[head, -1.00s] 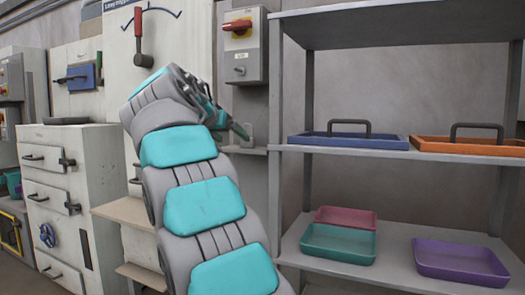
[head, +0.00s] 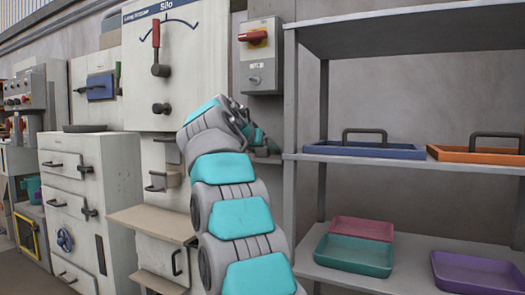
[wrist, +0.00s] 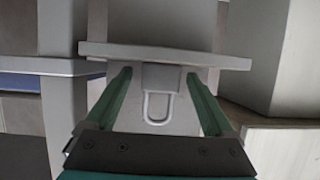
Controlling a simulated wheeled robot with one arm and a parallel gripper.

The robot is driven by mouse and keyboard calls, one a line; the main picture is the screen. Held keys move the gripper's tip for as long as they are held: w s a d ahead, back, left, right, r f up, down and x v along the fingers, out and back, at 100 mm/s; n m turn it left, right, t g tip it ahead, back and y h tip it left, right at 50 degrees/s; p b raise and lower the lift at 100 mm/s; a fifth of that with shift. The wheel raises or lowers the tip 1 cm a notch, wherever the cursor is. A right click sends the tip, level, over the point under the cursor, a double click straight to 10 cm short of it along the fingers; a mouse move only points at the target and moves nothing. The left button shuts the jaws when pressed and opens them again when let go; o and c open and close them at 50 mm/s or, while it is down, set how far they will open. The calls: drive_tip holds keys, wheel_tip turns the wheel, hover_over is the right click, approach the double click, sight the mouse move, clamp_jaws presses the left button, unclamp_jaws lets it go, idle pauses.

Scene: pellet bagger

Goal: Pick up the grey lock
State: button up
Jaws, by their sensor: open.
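The grey lock (wrist: 161,77) shows in the wrist view, with a square body and a U-shaped shackle pointing down in the picture. It is at a small light grey ledge (wrist: 165,55). My gripper (wrist: 157,84) is open, with one green finger on each side of the lock in the picture. I cannot tell whether the fingers reach as far as the lock, and no contact is clear. In the head view my gripper (head: 249,125) is beside the ledge left of the shelf rack, and my arm hides much of that spot. I cannot make out the lock there.
A switch box (head: 257,55) with a red knob hangs above my gripper. The shelf rack (head: 289,180) stands close on the right, holding a blue tray (head: 372,151), an orange tray (head: 470,156) and several bins. A machine panel (head: 190,90) with a red lever stands left.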

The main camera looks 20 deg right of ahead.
clamp_jaws()
idle(0.7)
drive_tip(key=shift+r, duration=0.15)
drive_tip(key=shift+r+p, duration=1.25)
drive_tip(key=shift+r, duration=0.5)
drive_tip(key=shift+s+a+f+b, duration=0.15)
drive_tip(key=shift+s+b, duration=0.15)
drive_tip(key=shift+b, duration=0.1)
drive_tip(key=shift+s+a+b, duration=0.3)
drive_tip(key=shift+s+b, duration=0.25)
drive_tip(key=shift+s, duration=0.25)
drive_tip(key=s+a+b, duration=0.1)
drive_tip(key=s+a, duration=0.1)
drive_tip(key=s, duration=0.4)
drive_tip(key=s+a+r+b, duration=0.1)
drive_tip(key=s+a, duration=0.1)
drive_tip(key=s, duration=0.5)
drive_tip(key=shift+a+r, duration=0.25)
drive_tip(key=shift+a, duration=0.05)
